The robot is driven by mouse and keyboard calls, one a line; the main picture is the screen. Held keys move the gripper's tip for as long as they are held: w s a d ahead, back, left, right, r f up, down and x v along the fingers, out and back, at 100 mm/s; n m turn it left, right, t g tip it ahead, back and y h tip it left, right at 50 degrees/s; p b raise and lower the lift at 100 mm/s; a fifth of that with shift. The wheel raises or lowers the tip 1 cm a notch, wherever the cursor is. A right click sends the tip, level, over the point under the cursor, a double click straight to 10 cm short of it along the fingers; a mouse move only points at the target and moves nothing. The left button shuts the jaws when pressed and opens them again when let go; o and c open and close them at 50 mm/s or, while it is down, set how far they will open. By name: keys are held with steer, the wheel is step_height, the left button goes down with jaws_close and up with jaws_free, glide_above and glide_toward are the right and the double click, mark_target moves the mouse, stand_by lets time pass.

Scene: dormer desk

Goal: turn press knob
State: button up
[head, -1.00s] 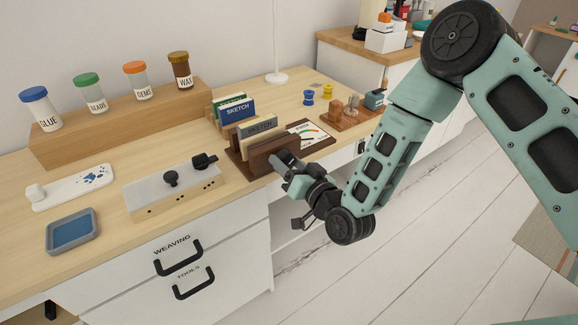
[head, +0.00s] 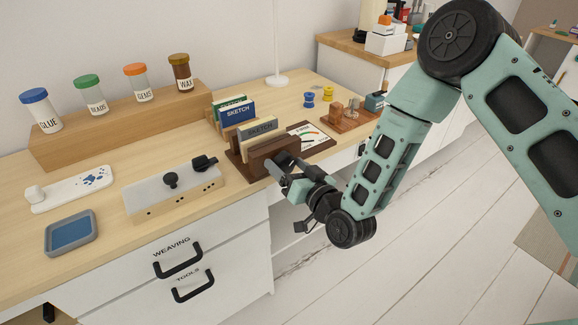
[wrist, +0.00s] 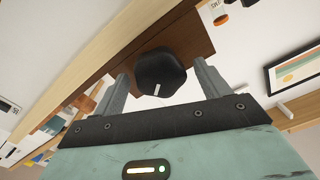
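A black knob (wrist: 160,72) with a white pointer line shows in the wrist view, in front of the dark brown wooden press (wrist: 185,40). In the head view the press (head: 262,158) stands at the desk's front edge, and the knob is not clearly seen there. My gripper (head: 284,171) is at the press's front right side. In the wrist view its two fingers stand apart on either side of the knob. A gap shows between each finger and the knob, so the gripper is open and holds nothing.
A grey-topped box (head: 175,190) with two black controls stands left of the press. Left of it are a blue-grey tray (head: 71,232) and a white paw-print board (head: 72,188). Jars stand on a wooden riser (head: 120,125) behind. Drawer handles (head: 178,263) stick out below.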

steer(key=p+v, duration=0.2)
steer(key=v, duration=1.5)
steer(key=shift+d+p, duration=0.2)
steer(key=shift+p, duration=0.15)
steer(key=shift+s, duration=0.1)
